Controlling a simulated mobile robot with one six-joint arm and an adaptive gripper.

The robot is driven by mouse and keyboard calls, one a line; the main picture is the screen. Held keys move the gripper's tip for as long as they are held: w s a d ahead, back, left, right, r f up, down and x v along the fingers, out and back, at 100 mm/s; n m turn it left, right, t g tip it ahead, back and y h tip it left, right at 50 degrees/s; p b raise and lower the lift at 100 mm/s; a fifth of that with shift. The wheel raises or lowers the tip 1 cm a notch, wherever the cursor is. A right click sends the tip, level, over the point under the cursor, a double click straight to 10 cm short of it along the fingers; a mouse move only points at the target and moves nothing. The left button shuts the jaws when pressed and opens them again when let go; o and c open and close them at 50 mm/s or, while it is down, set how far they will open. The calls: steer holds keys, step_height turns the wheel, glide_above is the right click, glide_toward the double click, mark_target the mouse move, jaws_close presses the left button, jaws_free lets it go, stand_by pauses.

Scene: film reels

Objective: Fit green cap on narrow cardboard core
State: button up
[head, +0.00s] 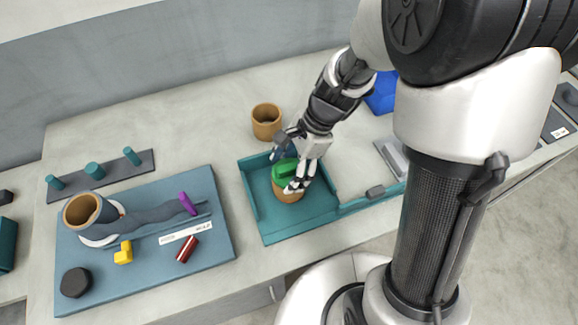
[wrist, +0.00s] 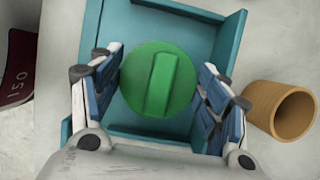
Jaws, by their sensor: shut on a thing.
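The round green cap (head: 284,168) with a raised bar across its top is between the fingers of my gripper (head: 291,171), shut on it. In the wrist view the green cap (wrist: 161,79) faces the camera, with a blue-padded finger at each side. A tan cardboard core (head: 287,197) stands in the teal tray directly under the cap. The cap is on or just above its top; I cannot tell whether it is seated. Another tan core (head: 267,121), open at the top, stands behind the tray and shows at right in the wrist view (wrist: 285,110).
The teal tray (head: 300,226) has low walls around the core. At left, a blue board (head: 210,255) carries a dark-wrapped core (head: 84,211), a purple piece (head: 187,203), a yellow piece (head: 123,253) and a red piece (head: 187,249). A blue object (head: 381,94) stands behind my arm.

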steer(key=shift+r, duration=0.15)
steer(key=shift+r+p, duration=0.5)
steer(key=shift+p, duration=0.25)
steer(key=shift+r, duration=0.15)
steer(key=shift+f+b, duration=0.3)
steer(key=shift+f, duration=0.6)
stand_by(0.9)
steer(key=shift+r, duration=0.25)
steer(key=shift+r+p, duration=0.5)
steer(key=shift+p, duration=0.25)
steer(key=shift+r+p, duration=0.1)
steer(key=shift+p, duration=0.2)
steer(key=shift+f+b, duration=0.65)
steer(key=shift+f, duration=0.2)
stand_by(0.5)
